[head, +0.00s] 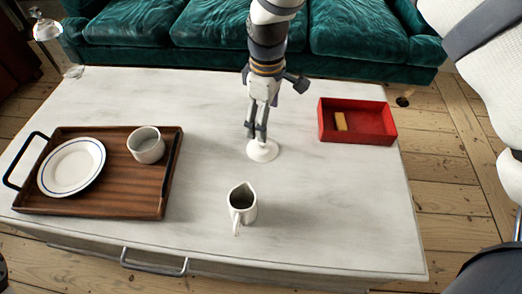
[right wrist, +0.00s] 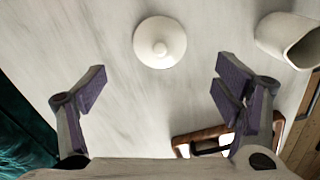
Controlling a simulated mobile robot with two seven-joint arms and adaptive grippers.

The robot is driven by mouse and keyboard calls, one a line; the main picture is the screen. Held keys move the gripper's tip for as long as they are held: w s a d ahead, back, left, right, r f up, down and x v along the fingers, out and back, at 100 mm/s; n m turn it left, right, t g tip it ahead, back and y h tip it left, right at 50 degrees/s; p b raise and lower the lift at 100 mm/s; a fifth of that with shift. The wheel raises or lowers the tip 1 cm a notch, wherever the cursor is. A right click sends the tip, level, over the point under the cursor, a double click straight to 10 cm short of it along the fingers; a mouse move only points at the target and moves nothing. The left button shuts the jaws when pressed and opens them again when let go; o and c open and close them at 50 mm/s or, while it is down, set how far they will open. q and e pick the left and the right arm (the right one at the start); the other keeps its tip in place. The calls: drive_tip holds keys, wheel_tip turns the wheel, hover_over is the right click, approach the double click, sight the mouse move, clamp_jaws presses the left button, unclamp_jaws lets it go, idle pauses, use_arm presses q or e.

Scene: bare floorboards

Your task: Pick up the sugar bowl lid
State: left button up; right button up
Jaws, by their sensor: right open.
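The sugar bowl lid (head: 262,152) is a small white disc with a round knob. It lies flat, knob up, on the pale tabletop, right of the tray and beyond the jug. My right gripper (head: 257,134) comes down from above, just over the lid. In the right wrist view the lid (right wrist: 160,43) shows whole, centred sideways between the open fingers (right wrist: 163,86) and above their tips in the picture. Nothing is between the fingers. In the head view the fingers overlap the lid's upper edge; contact cannot be told. My left gripper is not in view.
A white jug (head: 242,204) stands nearer me. A wooden tray (head: 110,198) at left bears a plate (head: 72,166) and an open white cup (head: 146,145). A red box (head: 372,120) with a yellow block (head: 341,121) is at right. A green sofa (head: 215,28) stands behind.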

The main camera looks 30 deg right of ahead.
sight(263, 144)
drive_tip(key=f, duration=0.3)
drive_tip(key=f+b, duration=0.1)
drive_tip(key=f, duration=0.6)
drive_tip(key=shift+w+a+f+b, duration=0.25)
drive_tip(key=shift+w+f+b, duration=0.1)
drive_tip(key=shift+b, duration=0.05)
drive_tip(key=shift+r, duration=0.1)
drive_tip(key=shift+c, duration=0.5)
drive_tip(key=c, duration=1.4)
drive_tip(key=shift+s, duration=0.15)
drive_tip(key=shift+c, duration=0.9)
